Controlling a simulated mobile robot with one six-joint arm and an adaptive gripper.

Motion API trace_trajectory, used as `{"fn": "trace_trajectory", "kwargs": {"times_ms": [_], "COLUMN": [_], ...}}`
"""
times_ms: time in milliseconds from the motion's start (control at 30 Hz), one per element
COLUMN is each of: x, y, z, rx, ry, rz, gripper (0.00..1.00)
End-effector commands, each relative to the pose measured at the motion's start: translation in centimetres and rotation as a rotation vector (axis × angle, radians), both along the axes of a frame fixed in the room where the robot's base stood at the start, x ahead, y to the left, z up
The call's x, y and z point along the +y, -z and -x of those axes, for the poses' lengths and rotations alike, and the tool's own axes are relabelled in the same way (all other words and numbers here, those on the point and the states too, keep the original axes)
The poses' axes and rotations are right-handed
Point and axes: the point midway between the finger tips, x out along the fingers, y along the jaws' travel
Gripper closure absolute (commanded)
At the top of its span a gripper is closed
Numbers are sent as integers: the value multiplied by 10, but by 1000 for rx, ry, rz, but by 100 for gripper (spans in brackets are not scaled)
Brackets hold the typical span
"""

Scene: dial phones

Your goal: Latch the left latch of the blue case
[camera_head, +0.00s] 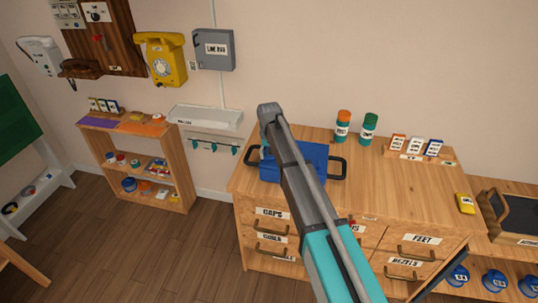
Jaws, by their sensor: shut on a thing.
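The blue case (314,157) stands on the wooden cabinet top near its left end. A dark handle sticks out at its left side and another at its right side (338,168). My arm, grey and teal, crosses in front of the case and bends down at its far end, close above the case's left part. My gripper's fingers are hidden behind the arm, so what they touch does not show. The left latch cannot be made out; the arm covers much of the case's left and middle front.
The cabinet top (400,184) is clear right of the case. At its back stand an orange-capped bottle (342,126), a green bottle (368,128) and labelled cards (414,146). A yellow item (466,204) lies at the right. A low shelf (150,175) stands left.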

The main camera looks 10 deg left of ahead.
Motion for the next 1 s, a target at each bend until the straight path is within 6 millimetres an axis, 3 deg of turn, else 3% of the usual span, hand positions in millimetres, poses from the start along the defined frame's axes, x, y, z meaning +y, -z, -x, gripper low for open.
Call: {"fn": "trace_trajectory", "kwargs": {"times_ms": [433, 1000], "x": [0, 0], "y": [0, 0], "z": [1, 1], "rx": [3, 3], "ry": [312, 374], "rz": [1, 1], "gripper": [88, 88]}}
